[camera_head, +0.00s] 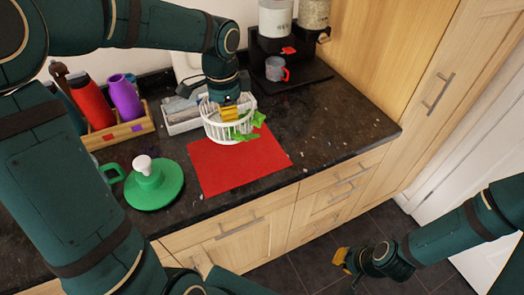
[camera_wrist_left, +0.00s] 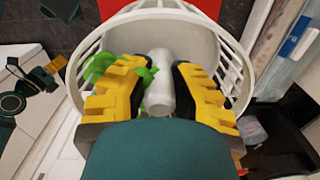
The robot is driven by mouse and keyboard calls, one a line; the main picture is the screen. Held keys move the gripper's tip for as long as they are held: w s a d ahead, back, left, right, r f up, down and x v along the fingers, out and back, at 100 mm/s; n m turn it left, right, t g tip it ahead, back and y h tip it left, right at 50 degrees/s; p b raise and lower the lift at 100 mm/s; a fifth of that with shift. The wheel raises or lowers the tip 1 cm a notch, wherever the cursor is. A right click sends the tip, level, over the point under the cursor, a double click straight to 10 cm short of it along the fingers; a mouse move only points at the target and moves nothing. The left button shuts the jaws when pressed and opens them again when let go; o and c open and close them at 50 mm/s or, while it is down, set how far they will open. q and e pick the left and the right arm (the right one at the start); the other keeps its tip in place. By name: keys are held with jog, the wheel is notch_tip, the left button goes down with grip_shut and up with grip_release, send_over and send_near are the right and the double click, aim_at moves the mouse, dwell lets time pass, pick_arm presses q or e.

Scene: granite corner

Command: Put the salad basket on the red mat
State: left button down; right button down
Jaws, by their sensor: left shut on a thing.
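The white salad basket (camera_head: 213,132) is at the back edge of the red mat (camera_head: 238,168) in the head view, with green leaves at its right side. It overlaps the mat's far part; I cannot tell whether it touches. My left gripper (camera_head: 230,112) reaches down into it from above. In the left wrist view, its yellow fingers are shut on the pale central post (camera_wrist_left: 160,82) of the basket (camera_wrist_left: 235,62). Green leaves (camera_wrist_left: 100,68) show beside the left finger. My right gripper (camera_head: 343,260) hangs low over the floor; its jaw opening is unclear.
A green lid with a white knob (camera_head: 152,185) lies left of the mat. A wooden crate (camera_head: 122,133) with bottles and a pale tray (camera_head: 182,127) stand behind. A grey mug (camera_head: 274,69) sits on a black stand (camera_head: 305,76). Counter right of the mat is clear.

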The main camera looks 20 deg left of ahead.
pick_arm(q)
jog(key=shift+w+d+f, duration=0.25)
jog(key=shift+w+d, duration=0.1)
jog(key=shift+d, duration=0.05)
jog(key=shift+w+d+f, duration=0.1)
jog(key=shift+d+f, duration=0.05)
jog(key=shift+f, duration=0.15)
jog(key=f, duration=0.2)
jog(key=f+b, duration=0.1)
jog(key=shift+a+f, duration=0.2)
jog(key=shift+f, duration=0.2)
jog(key=shift+f+b, duration=0.9)
jog(key=shift+f, duration=1.75)
pick_arm(e)
jog(key=shift+w+d+f, duration=0.2)
jog(key=shift+f, duration=0.5)
jog(key=shift+w+d+f, duration=0.15)
jog(key=shift+d+f, duration=0.05)
jog(key=shift+f, duration=0.5)
pick_arm(q)
jog(key=shift+f, duration=0.2)
jog(key=c, duration=1)
grip_release()
jog(key=shift+o, duration=0.3)
pick_arm(e)
jog(key=shift+f, duration=0.1)
pick_arm(q)
jog(key=shift+r, duration=0.1)
